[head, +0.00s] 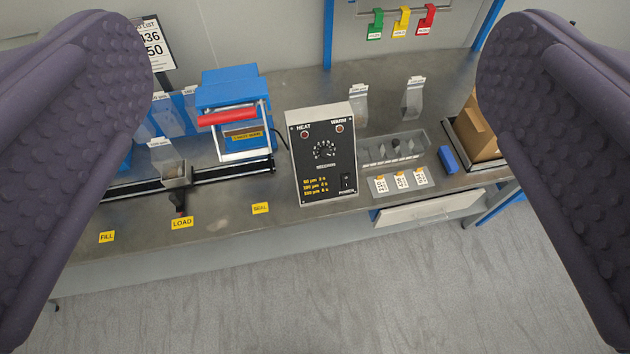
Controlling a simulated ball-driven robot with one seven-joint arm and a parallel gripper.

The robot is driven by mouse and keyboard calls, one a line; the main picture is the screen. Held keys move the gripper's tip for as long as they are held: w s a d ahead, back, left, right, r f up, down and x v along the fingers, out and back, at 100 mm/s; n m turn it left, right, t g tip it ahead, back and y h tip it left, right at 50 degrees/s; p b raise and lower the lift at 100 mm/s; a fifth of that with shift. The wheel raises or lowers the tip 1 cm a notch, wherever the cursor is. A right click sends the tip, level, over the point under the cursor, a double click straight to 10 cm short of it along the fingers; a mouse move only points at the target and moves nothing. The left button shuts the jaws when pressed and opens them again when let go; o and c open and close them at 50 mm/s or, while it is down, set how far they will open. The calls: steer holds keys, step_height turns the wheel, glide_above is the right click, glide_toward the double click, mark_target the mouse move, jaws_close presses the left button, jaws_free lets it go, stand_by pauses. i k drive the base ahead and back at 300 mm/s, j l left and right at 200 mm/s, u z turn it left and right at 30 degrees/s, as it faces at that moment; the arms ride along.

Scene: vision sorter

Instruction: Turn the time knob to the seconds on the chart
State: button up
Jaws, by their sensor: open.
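The black control box (314,178) stands on the bench near the middle of the head view, with two red lamps at its top marked HEAT and a word I cannot read surely. The time knob (324,151) is a small dark dial in a ring of white marks on its front. Its exact setting is too small to tell. The yellow chart (315,185) is printed low on the same face, with several lines of thickness and seconds. A power switch (347,181) sits beside it. My gripper (315,185) is open and empty, its two purple padded fingers wide apart at the picture's sides, apart from the box.
A blue sealer (232,95) with a red bar stands left of the box. A rail with a carriage (175,175) runs farther left. A grey tray (395,150), a blue block (447,159) and a cardboard box (481,135) are at right. The floor in front is clear.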

mark_target(325, 152)
steer(key=i+l+z, duration=0.65)
steer(key=i, duration=0.25)
steer(key=j, duration=0.1)
